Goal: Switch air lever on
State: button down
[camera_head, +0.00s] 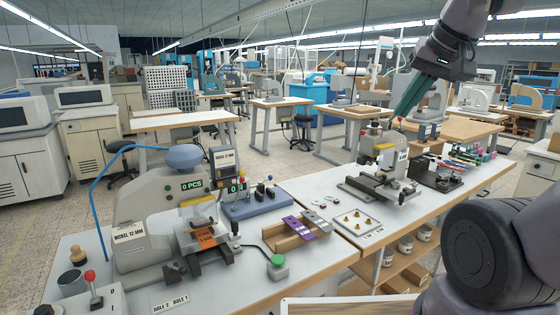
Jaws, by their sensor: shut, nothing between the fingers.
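A small pale box (103,302) at the bottom left corner of the bench carries a lever with a red ball knob (90,276); it is probably the air lever. The lever stands about upright. Marks that look like 0 and 1 show on the box, but I cannot tell which one the lever is at. My gripper (400,118) is at the upper right, pointing down and left above the far end of the bench. It is shut and empty, far from the lever.
A grey press (140,205) with a blue air hose (97,200) stands beside the lever box. A wooden stamp (78,255) and a grey cup (72,284) are behind it. A green button (278,261) and a wooden tray (285,240) lie to the right. A second machine (375,165) stands further back.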

aim_at(89, 275)
jog(key=u, duration=1.95)
